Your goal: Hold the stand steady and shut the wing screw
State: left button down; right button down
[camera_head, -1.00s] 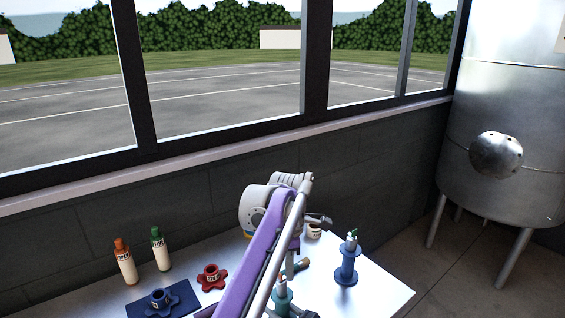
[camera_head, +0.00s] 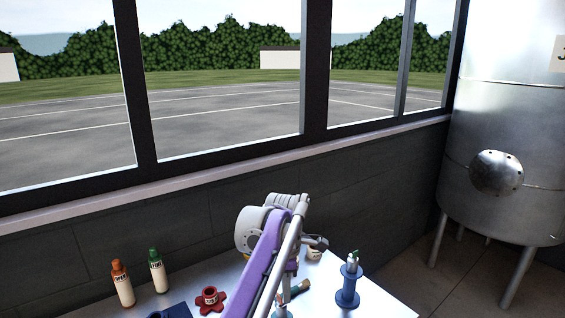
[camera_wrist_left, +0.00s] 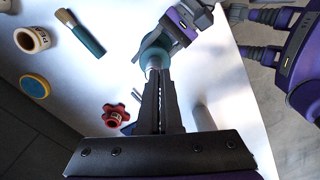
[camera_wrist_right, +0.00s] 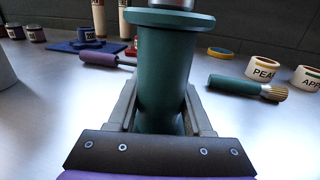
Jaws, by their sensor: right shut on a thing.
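A green spool-shaped stand (camera_wrist_right: 165,75) fills the middle of the right wrist view, upright, with a metal part at its top edge. My right gripper (camera_wrist_right: 160,118) is shut on it, one finger on each side. In the left wrist view the stand (camera_wrist_left: 147,54) lies just beyond the fingertips of my left gripper (camera_wrist_left: 157,75). Those fingers are close together with a thin gap, at the metal top of the stand. I cannot tell whether they grip anything. The wing screw is not clearly visible; the fingers may cover it. In the head view my left arm hides most of the stand.
A blue stand (camera_head: 348,286) stands to the right. A green-handled brush (camera_wrist_left: 80,32), a cream ring (camera_wrist_left: 33,38) and a red knob (camera_wrist_left: 116,115) lie nearby. An orange-capped bottle (camera_head: 122,285) and a green-capped bottle (camera_head: 157,272) stand at left. A purple-handled tool (camera_wrist_right: 99,59) lies behind the stand.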

pick_arm(q)
jog(key=shift+w+a, duration=0.1)
jog(key=shift+a, duration=0.25)
jog(key=shift+w+a, duration=0.1)
jog(key=shift+w, duration=0.55)
dwell(0.5)
jog(key=shift+w+d, duration=0.2)
jog(key=shift+d, duration=0.25)
dwell(0.3)
notch_tip(320, 180, up, 7)
jog(key=s, duration=0.2)
notch_tip(320, 180, down, 7)
jog(key=shift+d, duration=0.25)
dwell(0.6)
